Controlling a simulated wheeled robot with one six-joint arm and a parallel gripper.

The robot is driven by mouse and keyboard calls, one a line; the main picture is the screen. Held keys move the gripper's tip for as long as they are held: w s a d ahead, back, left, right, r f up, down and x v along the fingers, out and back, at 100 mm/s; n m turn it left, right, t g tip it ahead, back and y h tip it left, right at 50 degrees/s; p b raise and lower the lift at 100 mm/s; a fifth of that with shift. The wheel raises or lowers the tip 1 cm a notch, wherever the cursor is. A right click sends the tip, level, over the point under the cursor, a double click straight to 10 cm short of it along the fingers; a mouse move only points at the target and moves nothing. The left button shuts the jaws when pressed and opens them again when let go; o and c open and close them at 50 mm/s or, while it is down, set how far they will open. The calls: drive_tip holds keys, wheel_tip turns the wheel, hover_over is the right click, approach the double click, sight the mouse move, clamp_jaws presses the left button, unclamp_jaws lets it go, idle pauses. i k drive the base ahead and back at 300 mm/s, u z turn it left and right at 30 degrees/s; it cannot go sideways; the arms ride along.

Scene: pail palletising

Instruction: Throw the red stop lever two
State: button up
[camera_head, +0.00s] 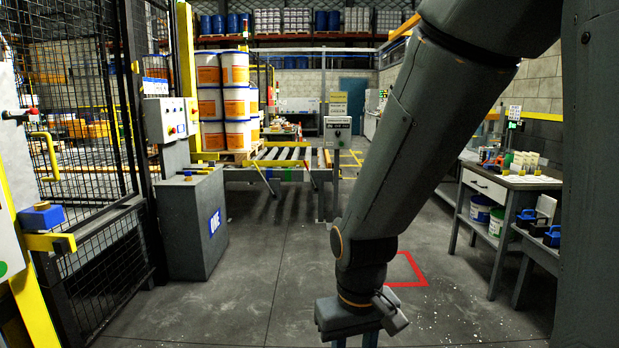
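My gripper (355,340) hangs low at the bottom centre, pointing down. Its two fingers stand apart with nothing visible between them; their tips are cut off by the frame edge. No lever marked two can be read. I cannot tell whether any of these is stop lever two. My gripper is well apart from all of them.
A grey cabinet marked ONE (192,225) stands left, beside a mesh fence (85,150). Stacked white-and-orange pails (235,103) stand behind it. A workbench (500,180) stands right. The floor (250,290) between is clear, with a red marking (415,268) behind my arm.

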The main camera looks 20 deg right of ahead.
sight(316, 188)
drive_tip(key=z, duration=0.15)
drive_tip(key=i, duration=0.8)
drive_tip(key=z, duration=0.5)
drive_tip(key=i, duration=1.7)
drive_tip(key=z, duration=0.25)
drive_tip(key=i, duration=1.75)
drive_tip(key=u, duration=0.55)
drive_tip(key=i, duration=2.1)
drive_tip(key=u, duration=0.4)
